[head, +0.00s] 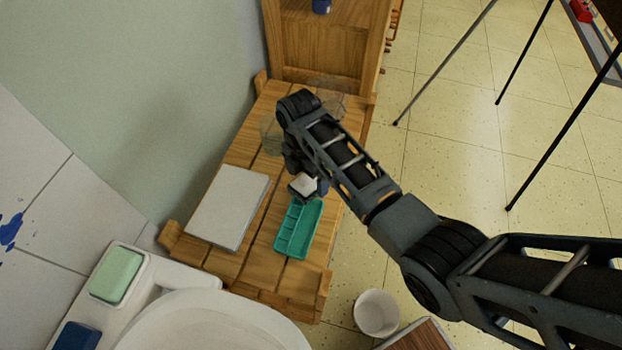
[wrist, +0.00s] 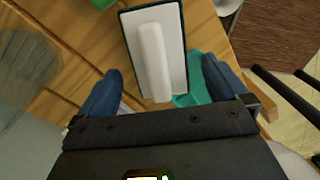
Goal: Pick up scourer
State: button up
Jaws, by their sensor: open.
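The scourer is a pale, flat, dark-edged block with a raised white grip bar along its middle. In the wrist view the scourer (wrist: 176,50) lies ahead of and between the two blue fingertips of my gripper (wrist: 162,70). A gap shows on each side of it. In the head view the scourer (head: 303,184) appears small beside my gripper (head: 306,189), at the upper end of the teal tray (head: 298,232). My gripper is open. I cannot tell whether the scourer rests on the tray's edge or on the wood.
A white board (head: 228,205) lies left on the wooden bench (head: 257,268). Clear containers (head: 271,133) stand near my arm. A sink (head: 205,330) with a green block (head: 117,273) is at lower left. A white bin (head: 377,313) stands on the floor; tripod legs (head: 445,70) are right.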

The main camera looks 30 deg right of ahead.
jog(key=shift+f, duration=0.9)
jog(key=c, duration=1.2)
jog(key=shift+r, duration=0.1)
